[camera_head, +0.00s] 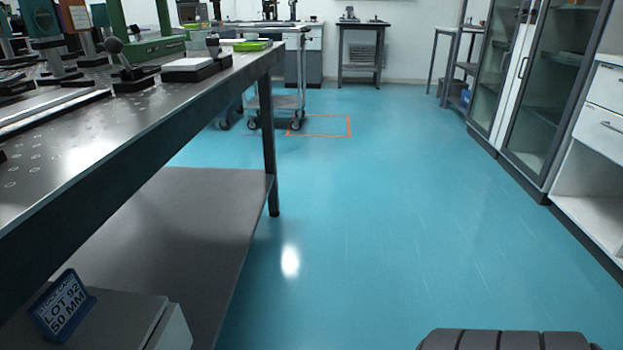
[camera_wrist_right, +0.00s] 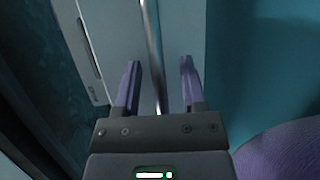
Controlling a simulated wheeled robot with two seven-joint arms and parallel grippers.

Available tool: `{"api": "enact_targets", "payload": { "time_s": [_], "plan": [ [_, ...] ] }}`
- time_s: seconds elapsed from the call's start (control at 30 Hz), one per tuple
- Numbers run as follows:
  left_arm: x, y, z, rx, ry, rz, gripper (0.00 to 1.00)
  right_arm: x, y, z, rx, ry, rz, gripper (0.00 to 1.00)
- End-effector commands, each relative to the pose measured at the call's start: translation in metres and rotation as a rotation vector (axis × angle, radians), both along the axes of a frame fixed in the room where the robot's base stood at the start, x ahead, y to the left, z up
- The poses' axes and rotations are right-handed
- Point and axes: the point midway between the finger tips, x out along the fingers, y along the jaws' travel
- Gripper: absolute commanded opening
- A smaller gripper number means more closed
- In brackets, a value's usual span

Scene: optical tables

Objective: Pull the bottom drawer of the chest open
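The top of a grey box-like unit (camera_head: 100,320), probably the chest, shows at the lower left of the head view, below the table. A blue sign on it reads "LOT 92 50 MM" (camera_head: 63,306). Its drawer fronts are hidden there. In the right wrist view, a pale grey panel (camera_wrist_right: 112,35) has a dark slot (camera_wrist_right: 89,48). A shiny metal bar (camera_wrist_right: 152,45) runs lengthwise toward the gap of my right gripper (camera_wrist_right: 160,64). The purple fingers are apart, one on each side of the bar's line; I cannot tell its depth or any contact. My left gripper is out of view.
A metal optical table (camera_head: 110,130) with a lower shelf (camera_head: 200,200) stands at the left. Blue floor (camera_head: 390,200) is clear in the middle. A trolley (camera_head: 280,103) stands behind, and glass-door cabinets (camera_head: 545,90) line the right.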

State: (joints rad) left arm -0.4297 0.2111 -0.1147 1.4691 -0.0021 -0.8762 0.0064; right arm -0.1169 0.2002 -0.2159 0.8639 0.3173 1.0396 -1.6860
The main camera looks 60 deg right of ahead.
Motion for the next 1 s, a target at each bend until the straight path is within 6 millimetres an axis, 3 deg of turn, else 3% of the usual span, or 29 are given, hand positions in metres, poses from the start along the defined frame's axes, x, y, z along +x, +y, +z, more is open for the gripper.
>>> {"api": "enact_targets", "payload": {
  "time_s": [0.23, 0.4, 0.63, 1.0],
  "plan": [
    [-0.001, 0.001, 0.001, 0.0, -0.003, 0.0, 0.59, -0.006, 0.0, 0.002, 0.0, 0.0, -0.001, 0.53],
    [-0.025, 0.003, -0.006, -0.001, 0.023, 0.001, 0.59, -0.046, 0.0, 0.01, 0.0, 0.003, -0.002, 0.53],
    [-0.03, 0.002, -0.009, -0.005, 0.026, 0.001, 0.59, -0.091, 0.0, 0.016, 0.0, 0.002, -0.001, 0.53],
    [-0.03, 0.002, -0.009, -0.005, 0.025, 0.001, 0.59, -0.098, 0.001, 0.018, 0.0, -0.001, 0.0, 0.53]
  ]
}}
